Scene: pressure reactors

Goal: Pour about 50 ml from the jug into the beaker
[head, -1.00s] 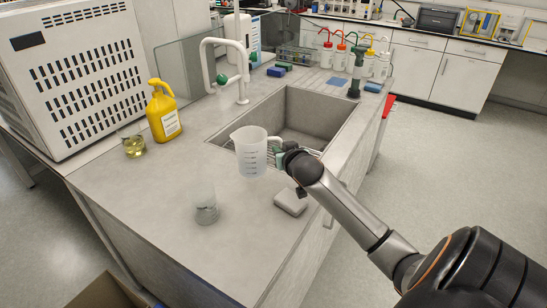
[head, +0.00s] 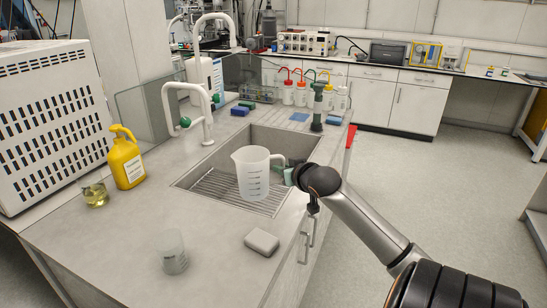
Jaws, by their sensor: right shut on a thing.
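The jug (head: 252,177) is translucent white with dark graduation marks and a spout on its left. It looks upright, in front of the sink basin in the picture. My right gripper (head: 287,176) is at the jug's handle on its right side, shut on it; its fingers are partly hidden. The beaker (head: 173,254) is a small clear vessel with grey markings on the grey worktop, below and left of the jug in the picture. A second small glass vessel with yellowish liquid (head: 95,195) stands farther left. My left gripper is not in view.
A yellow bottle (head: 127,160) stands left of the sink (head: 270,141). A white tap (head: 188,112) rises at the sink's left edge. A pale block (head: 262,242) lies near the front edge. Several wash bottles (head: 301,94) stand behind the sink.

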